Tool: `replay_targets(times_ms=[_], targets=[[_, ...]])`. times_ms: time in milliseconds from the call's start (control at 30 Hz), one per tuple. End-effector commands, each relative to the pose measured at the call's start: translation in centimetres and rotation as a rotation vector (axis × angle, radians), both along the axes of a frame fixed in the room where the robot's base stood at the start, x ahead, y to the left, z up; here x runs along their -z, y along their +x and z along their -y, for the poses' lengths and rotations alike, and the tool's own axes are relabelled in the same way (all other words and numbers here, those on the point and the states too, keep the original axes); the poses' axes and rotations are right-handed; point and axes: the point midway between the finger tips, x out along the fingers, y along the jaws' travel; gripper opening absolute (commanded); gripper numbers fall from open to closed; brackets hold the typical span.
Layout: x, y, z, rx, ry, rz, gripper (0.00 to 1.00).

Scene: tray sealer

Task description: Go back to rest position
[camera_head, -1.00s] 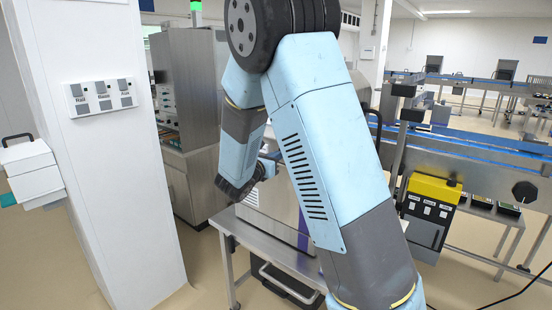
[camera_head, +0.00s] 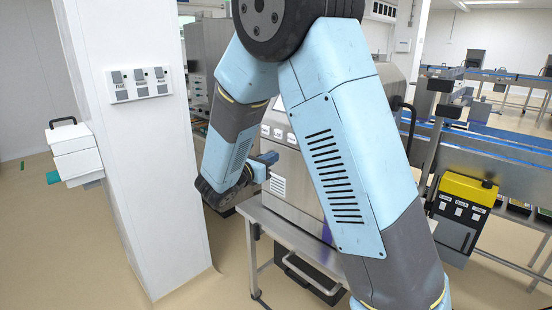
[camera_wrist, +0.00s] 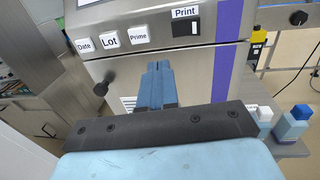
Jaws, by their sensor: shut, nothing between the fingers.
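My arm is folded in front of my body camera. My gripper (camera_head: 268,160) shows small at the arm's end in the head view, close in front of the steel machine (camera_head: 291,187). In the wrist view, the two blue fingers of my gripper (camera_wrist: 157,68) are together with nothing held. Beyond them is the machine's steel front (camera_wrist: 215,60) with labels Date, Lot, Prime and Print, a dark knob and a purple stripe. I cannot tell the exact gap between fingertips and machine. My arm hides part of the machine in the head view.
A white pillar (camera_head: 140,200) with a switch panel stands at left, beside a white box (camera_head: 75,155). A steel table (camera_head: 258,218) bears the machine. A conveyor (camera_head: 490,155) and yellow-topped box (camera_head: 467,190) are at right. Floor at left is clear.

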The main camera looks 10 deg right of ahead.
Motion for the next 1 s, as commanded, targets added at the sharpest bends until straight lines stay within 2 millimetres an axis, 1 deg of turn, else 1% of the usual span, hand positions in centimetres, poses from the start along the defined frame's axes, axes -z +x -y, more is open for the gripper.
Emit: replay_targets(times_ms=[300,367,467,567,600,700,800,900,1000], targets=[[-0.1,0.0,0.2,0.004,0.003,0.001,0.00],[-0.3,-0.2,0.7,0.018,0.020,0.004,0.00],[-1.0,-1.1,2.5,0.071,0.083,0.016,0.00],[-1.8,-2.9,5.4,0.163,0.195,0.038,0.00],[-2.2,-3.8,6.6,0.205,0.249,0.050,0.00],[-2.8,-6.2,9.4,0.310,0.385,0.085,0.00],[-3.3,-8.7,11.6,0.411,0.521,0.125,0.00],[-3.7,-11.3,13.4,0.510,0.658,0.172,0.00],[-3.9,-13.8,14.7,0.606,0.795,0.224,0.00]])
